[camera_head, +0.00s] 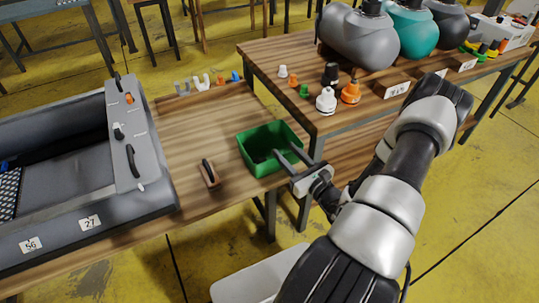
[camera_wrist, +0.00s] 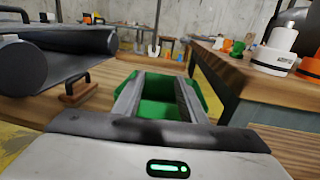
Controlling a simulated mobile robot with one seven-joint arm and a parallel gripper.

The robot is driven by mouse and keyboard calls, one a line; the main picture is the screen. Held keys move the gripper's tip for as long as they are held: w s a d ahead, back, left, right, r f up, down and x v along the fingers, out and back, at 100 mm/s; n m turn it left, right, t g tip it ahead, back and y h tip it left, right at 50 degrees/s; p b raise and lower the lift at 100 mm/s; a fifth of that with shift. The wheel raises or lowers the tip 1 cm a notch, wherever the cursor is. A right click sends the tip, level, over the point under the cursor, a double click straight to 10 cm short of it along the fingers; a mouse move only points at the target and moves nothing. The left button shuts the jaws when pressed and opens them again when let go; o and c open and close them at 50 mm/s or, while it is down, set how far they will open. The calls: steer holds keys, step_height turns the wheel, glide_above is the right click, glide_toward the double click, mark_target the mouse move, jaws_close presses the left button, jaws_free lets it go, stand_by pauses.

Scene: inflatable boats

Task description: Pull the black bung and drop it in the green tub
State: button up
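The green tub (camera_head: 252,153) stands on the wooden bench, right of the grey boat. It also shows ahead in the wrist view (camera_wrist: 205,98). My gripper (camera_head: 286,153) is at the tub's right side, its two fingers reaching over the rim. The fingers are apart with nothing visible between them; the wrist view shows the tub through the gap (camera_wrist: 160,80). A small black bung (camera_head: 118,132) with a pale base sits on the boat's grey panel (camera_head: 145,130), well left of my gripper. The tub's floor is partly hidden in both views.
An orange plug (camera_head: 129,98) and a black handle (camera_head: 132,161) are also on the panel. A wooden block with a dark handle (camera_head: 210,174) lies left of the tub. The second table (camera_head: 285,110) holds several loose plugs and large tanks (camera_head: 360,38).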

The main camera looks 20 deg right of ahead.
steer(key=s+d, duration=0.1)
steer(key=s, duration=0.6)
steer(key=shift+s, duration=0.15)
